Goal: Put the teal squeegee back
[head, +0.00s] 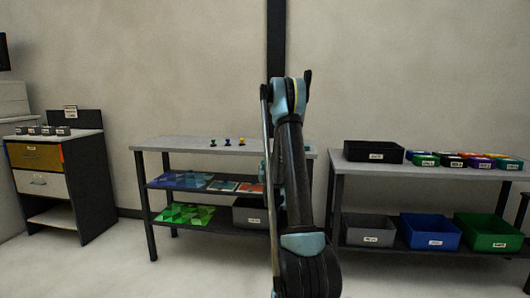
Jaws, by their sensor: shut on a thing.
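My arm rises through the middle of the head view and bends at its top. My gripper is not visible; it seems hidden behind my own arm. I cannot make out the teal squeegee anywhere.
Patterned sheets (180,180) and a grey bin (248,212) fill the middle table's shelves. Grey (368,231), blue (430,232) and green (487,232) bins stand low on the right. A drawer cabinet (42,184) stands left. The floor in front is clear.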

